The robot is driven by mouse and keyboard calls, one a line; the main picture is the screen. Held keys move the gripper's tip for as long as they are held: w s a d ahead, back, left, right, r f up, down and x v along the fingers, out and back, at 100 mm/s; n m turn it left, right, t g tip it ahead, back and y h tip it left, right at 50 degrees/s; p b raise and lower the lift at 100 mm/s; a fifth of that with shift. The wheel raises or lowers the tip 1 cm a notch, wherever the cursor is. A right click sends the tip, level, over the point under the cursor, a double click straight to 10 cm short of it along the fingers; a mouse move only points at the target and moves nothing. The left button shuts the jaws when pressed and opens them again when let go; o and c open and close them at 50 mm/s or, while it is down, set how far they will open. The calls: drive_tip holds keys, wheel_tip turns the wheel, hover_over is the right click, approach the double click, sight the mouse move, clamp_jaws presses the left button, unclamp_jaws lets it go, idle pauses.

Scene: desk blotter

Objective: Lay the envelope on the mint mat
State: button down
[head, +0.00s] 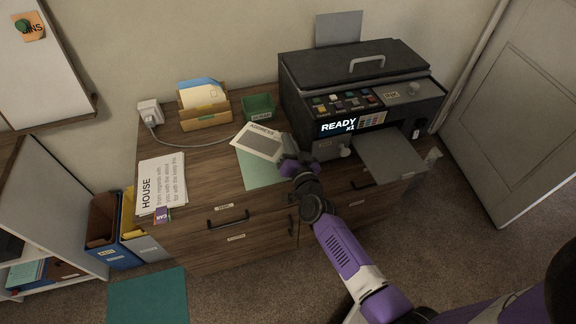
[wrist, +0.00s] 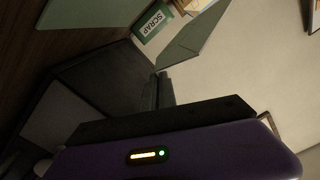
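A white envelope (head: 246,138) with a dark grey panel and printing along its far edge shows in the head view. The mint mat (head: 262,178) lies on the desk below it, its far part hidden by the envelope. My gripper (head: 290,160) is at the envelope's right edge. In the wrist view the envelope (wrist: 192,42) appears as a grey-green sheet reaching out from my dark fingers (wrist: 162,90), which look shut on it. The mat (wrist: 90,12) shows apart from it there, so the envelope seems held above the desk.
A green scrap tray (head: 259,107) and a wooden letter holder (head: 205,117) stand behind. A black printer (head: 358,85) with an extended tray (head: 390,155) is on the right. A printed sheet (head: 160,178) lies at the desk's left. Bare wood (head: 212,165) separates sheet and mat.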

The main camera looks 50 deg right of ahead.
drive_tip(key=shift+f+b, duration=2.2)
drive_tip(key=shift+f, duration=1.75)
drive_tip(key=shift+f, duration=0.2)
drive_tip(key=c, duration=1.7)
unclamp_jaws()
drive_tip(key=shift+r, duration=0.1)
drive_tip(key=shift+s+r, duration=0.1)
drive_tip(key=shift+r, duration=0.05)
drive_tip(key=v, duration=1.2)
drive_tip(key=shift+p, duration=0.4)
